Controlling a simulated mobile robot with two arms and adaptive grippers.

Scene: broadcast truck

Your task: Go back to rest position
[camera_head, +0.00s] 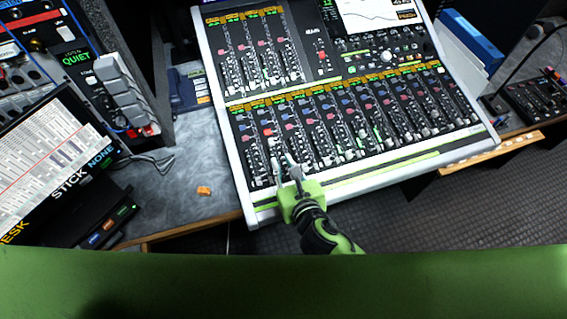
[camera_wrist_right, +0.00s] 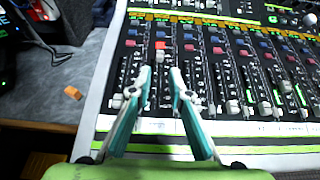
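My right gripper (camera_head: 289,170) is over the lower left part of the mixing console (camera_head: 408,168) in the head view. In the right wrist view the two fingers of the right gripper (camera_wrist_right: 160,85) stand apart with nothing between them, above the console's front fader rows. A fader strip with a red-lit button (camera_wrist_right: 160,46) lies just beyond the fingertips. I cannot tell whether the fingertips touch the console surface. My left gripper is in neither view.
A small orange block (camera_head: 204,190) lies on the grey desk (camera_head: 165,205) left of the console. A tilted screen (camera_head: 45,165) and a rack with grey switches (camera_head: 120,85) stand at the left. A small control box (camera_head: 540,100) sits at the right. Dark floor shows in front.

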